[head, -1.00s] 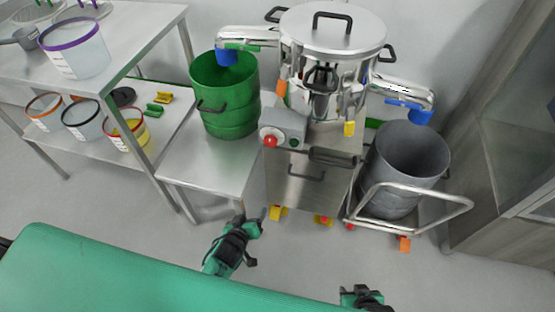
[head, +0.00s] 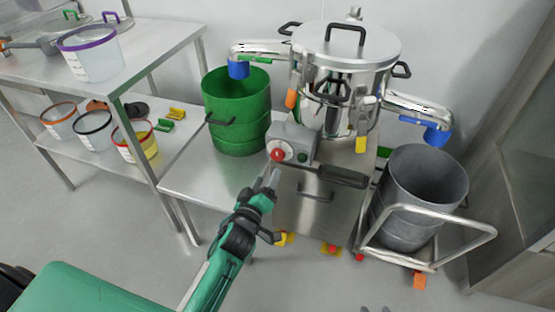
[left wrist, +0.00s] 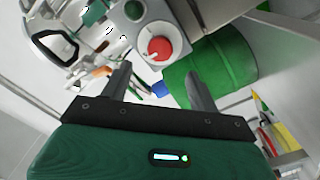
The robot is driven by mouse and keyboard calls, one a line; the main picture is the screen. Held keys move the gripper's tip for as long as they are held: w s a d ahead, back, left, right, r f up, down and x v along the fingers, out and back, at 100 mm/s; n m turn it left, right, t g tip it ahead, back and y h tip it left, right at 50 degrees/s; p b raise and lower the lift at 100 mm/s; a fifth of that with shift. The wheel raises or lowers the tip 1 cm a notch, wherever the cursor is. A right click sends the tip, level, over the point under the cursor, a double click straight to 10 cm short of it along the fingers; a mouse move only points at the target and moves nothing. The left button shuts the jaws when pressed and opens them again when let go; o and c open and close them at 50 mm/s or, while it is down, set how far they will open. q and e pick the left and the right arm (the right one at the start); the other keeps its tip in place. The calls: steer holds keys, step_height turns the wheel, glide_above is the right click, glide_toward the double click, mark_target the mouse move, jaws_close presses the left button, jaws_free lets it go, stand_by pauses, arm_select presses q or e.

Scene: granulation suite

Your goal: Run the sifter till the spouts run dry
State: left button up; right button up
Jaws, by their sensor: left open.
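The steel sifter (head: 345,52) stands on a steel cabinet, with a lid and two spouts ending in blue sleeves. Its left spout (head: 262,49) hangs over a green drum (head: 237,118) and its right spout (head: 412,104) over a grey drum (head: 418,190). The control box (head: 297,139) has a red knob (head: 277,155) and a green button (head: 302,156). My left gripper (head: 270,178) is open and empty, just below the red knob. In the left wrist view the red knob (left wrist: 159,49) lies ahead, beyond and between the fingers. My right gripper is not in view.
A steel bench (head: 187,188) carries the green drum. The grey drum stands on a trolley with a tubular handle (head: 480,235). A shelf table (head: 150,47) at left holds tubs and scoops. Floor in front is clear.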

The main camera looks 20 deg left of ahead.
mark_target(277, 157)
arm_select(q)
steer(key=w, duration=0.9)
steer(key=shift+d+b, duration=0.15)
steer(key=shift+b, duration=0.15)
steer(key=c, duration=1)
